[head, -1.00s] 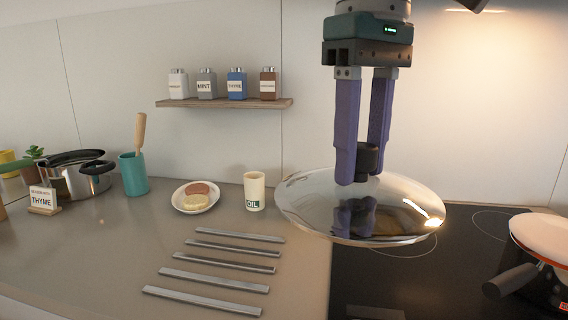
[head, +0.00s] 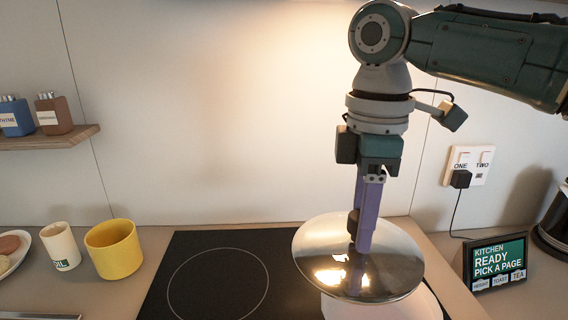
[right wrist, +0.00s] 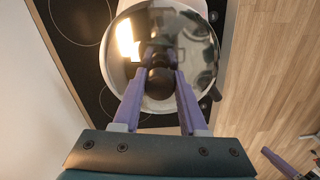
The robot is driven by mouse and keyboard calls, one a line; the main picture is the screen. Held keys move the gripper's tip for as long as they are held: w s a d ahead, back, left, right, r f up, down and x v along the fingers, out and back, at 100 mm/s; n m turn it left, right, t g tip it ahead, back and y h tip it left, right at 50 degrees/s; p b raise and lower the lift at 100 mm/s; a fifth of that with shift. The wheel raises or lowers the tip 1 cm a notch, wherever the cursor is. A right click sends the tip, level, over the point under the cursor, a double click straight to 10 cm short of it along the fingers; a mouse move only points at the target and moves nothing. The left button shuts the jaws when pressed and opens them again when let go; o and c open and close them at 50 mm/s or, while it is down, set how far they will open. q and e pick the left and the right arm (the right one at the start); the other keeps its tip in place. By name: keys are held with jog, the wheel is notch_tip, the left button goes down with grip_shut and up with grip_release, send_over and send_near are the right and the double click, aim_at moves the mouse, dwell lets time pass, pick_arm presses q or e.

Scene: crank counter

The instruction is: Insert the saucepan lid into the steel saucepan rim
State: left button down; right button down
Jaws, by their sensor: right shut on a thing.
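The purple fingers are shut on the knob. In the head view the lid hangs over the right part of the hob, above a pale round vessel (head: 350,310). The lid hides most of that vessel, so I cannot tell its rim or whether they touch.
The black hob (head: 185,290) has a bare ring left of the lid. A yellow cup (head: 114,250) and the oil cup (head: 61,246) stand left of it. A display (head: 496,266) stands at the right, below a wall socket (head: 469,165) with a plugged cable.

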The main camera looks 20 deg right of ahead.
aim_at(396, 245)
jog(key=d+f+n, duration=0.1)
jog(key=f, duration=0.1)
jog(key=s+d+f+n+p, duration=0.1)
jog(key=d+f+n, duration=0.1)
jog(key=s+d+f+n, duration=0.1)
jog(key=f+n, duration=0.1)
jog(key=shift+d, duration=0.2)
jog(key=shift+p, duration=0.35)
notch_tip(396, 245, down, 4)
jog(key=b, duration=0.3)
jog(key=shift+d+f, duration=0.1)
jog(key=shift+f, duration=0.05)
dwell(0.4)
